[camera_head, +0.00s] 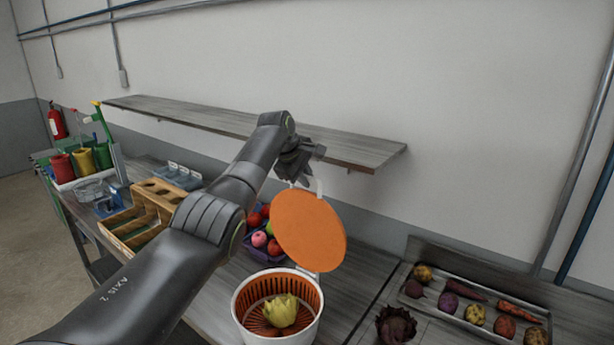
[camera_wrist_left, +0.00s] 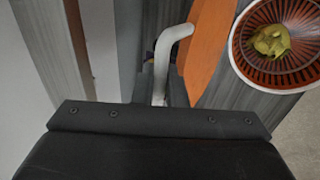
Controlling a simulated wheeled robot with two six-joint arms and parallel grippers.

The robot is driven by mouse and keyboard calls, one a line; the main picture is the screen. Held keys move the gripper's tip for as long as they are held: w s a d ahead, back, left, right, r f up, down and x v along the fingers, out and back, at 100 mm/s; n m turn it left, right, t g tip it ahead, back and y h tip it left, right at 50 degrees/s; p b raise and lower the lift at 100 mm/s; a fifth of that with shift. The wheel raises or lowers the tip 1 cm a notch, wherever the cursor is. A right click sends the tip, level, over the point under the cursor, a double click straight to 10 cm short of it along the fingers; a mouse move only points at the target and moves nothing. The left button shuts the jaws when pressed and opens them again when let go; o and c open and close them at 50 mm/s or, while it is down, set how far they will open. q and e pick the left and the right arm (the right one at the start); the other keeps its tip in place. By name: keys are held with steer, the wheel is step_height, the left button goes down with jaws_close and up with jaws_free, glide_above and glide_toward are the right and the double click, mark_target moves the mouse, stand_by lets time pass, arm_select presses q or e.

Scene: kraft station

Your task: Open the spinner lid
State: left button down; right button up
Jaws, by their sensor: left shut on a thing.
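The spinner (camera_head: 236,302) is a white tub with an orange slotted basket, open at the top, on the counter. A yellow-green vegetable (camera_head: 282,311) lies inside it. The round orange lid (camera_head: 310,230) is raised and steeply tilted above the tub's back side. My left gripper (camera_head: 299,180) is shut on the lid's white handle (camera_head: 319,186), behind and above the tub. In the left wrist view the handle (camera_wrist_left: 172,40) runs down to the jaws, with the orange lid (camera_wrist_left: 206,45) beside it and the open spinner (camera_wrist_left: 238,62) at upper right. My right gripper is not in view.
A wall shelf (camera_head: 240,125) runs behind my left arm. A purple crate of produce (camera_head: 254,248) stands behind the tub. A wooden crate (camera_head: 140,215) is left. A vegetable tray (camera_head: 466,311) and a dark red vegetable (camera_head: 396,325) are right.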

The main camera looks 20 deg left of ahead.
arm_select(q)
steer(key=shift+f, duration=0.3)
steer(key=shift+s, duration=0.1)
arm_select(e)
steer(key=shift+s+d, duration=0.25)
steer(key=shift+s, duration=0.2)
arm_select(q)
steer(key=c, duration=1.6)
jaws_free()
steer(key=shift+o, duration=0.2)
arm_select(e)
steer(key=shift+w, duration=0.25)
arm_select(q)
steer(key=shift+r, duration=0.1)
